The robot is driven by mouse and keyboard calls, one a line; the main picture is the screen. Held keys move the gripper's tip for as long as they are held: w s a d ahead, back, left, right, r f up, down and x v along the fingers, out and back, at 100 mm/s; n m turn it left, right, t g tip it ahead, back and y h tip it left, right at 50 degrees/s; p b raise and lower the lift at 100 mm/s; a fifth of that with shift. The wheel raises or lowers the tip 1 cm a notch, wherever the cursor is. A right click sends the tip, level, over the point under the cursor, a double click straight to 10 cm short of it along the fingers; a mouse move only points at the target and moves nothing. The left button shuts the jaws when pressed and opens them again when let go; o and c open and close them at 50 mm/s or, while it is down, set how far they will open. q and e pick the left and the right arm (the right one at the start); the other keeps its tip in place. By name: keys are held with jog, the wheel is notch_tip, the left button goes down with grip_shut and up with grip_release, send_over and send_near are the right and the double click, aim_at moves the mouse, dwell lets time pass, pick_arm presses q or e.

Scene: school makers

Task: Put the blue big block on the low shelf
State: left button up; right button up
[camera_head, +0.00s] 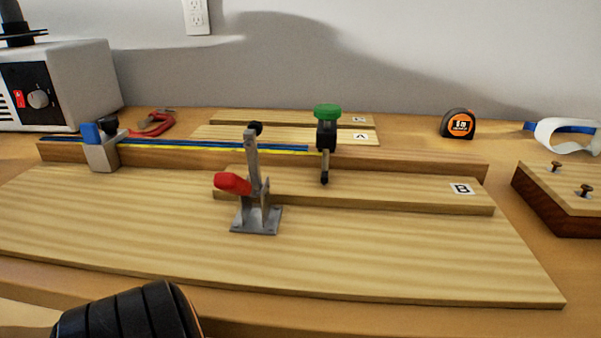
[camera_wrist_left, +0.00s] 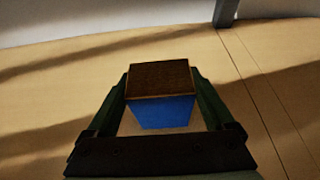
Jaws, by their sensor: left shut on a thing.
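The blue big block (camera_wrist_left: 162,112) shows in the left wrist view, with a blue front face and a brown wood-like top. My left gripper (camera_wrist_left: 160,82) is shut on it, with one dark green finger along each side. Wooden surface shows beyond the block; I cannot tell its height above that surface. The head view does not show the block. No low shelf can be made out for certain in either view. My right gripper is in neither view.
In the head view, a wooden board (camera_head: 400,270) carries a toggle clamp (camera_head: 257,215) with a red handle and a block marked B (camera_head: 400,197). A grey machine (camera_head: 85,75), tape measure (camera_head: 458,124), goggles (camera_head: 565,136) and a board with screws (camera_head: 562,212) surround it.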

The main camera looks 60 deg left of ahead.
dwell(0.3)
pick_arm(q)
jog(key=shift+f, duration=0.15)
jog(key=o, duration=1.2)
jog(key=shift+d, duration=0.1)
jog(key=shift+o, duration=0.2)
jog(key=shift+r, duration=0.2)
jog(key=p+v, duration=0.5)
jog(key=v, duration=0.7)
